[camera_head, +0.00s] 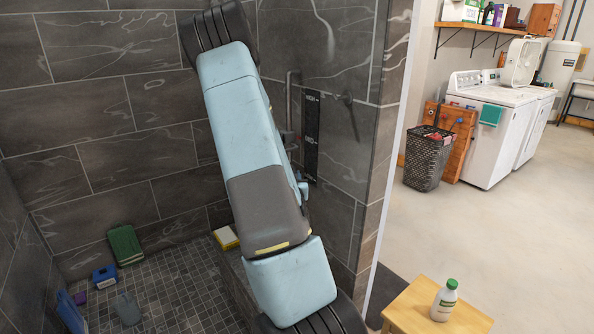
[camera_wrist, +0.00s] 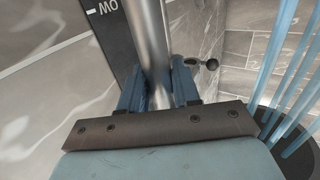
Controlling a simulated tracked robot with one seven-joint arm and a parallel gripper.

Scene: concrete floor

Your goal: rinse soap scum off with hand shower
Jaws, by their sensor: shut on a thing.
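In the wrist view, my gripper (camera_wrist: 160,84) has its two blue fingers shut on a shiny metal tube (camera_wrist: 152,32). The tube runs upward beside a black strip (camera_wrist: 112,32) with white lettering on the wall. A dark round piece (camera_wrist: 300,160) sits at the lower right, with pale blue streaks like water jets (camera_wrist: 286,62) in front of the wall. I cannot tell whether it is the hand shower's head. The tiled wall (camera_head: 75,100) has pale curved marks; I cannot tell soap scum from the tile pattern.
A green block (camera_head: 125,245), blue box (camera_head: 104,275) and yellow-and-white box (camera_head: 226,238) lie on the shower floor. Outside, a wooden stool (camera_head: 405,312) bears a white bottle (camera_head: 444,300). The concrete floor beyond has free room.

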